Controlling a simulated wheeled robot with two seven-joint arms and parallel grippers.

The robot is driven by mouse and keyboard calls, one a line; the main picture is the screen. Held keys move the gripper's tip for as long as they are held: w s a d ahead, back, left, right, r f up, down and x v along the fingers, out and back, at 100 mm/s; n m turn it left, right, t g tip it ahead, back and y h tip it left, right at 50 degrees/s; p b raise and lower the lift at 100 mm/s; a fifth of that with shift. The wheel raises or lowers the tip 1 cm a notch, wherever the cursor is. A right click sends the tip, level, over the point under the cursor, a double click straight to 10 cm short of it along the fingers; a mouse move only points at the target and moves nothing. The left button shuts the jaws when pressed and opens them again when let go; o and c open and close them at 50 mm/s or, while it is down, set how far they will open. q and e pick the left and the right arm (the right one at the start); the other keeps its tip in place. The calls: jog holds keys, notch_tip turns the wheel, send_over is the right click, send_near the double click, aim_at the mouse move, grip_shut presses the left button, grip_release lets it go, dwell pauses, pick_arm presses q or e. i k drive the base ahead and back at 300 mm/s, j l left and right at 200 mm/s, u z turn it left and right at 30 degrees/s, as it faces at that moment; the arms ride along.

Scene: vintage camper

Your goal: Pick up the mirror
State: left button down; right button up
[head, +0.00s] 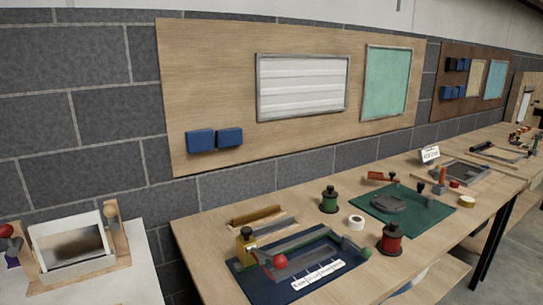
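On the white table at the far left stands a wooden stand with two upright posts, holding a tilted, pale-framed panel that looks like the mirror (78,246). Its face shows a blurred brown and grey reflection. A red ball-shaped knob is beside its left post, and the left part of the stand is close to the picture's left edge. Neither of my grippers shows in the head view, so I cannot see where they are relative to it.
A long wooden workbench (195,232) runs to the right, holding a blue mat (243,281), a green mat (435,217), a green spool (329,200), a red spool (391,240) and a white roll (356,222). A gap separates it from the white table (125,288). Boards hang on the brick wall.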

aim_at(63, 243)
jog(key=u, duration=1.4)
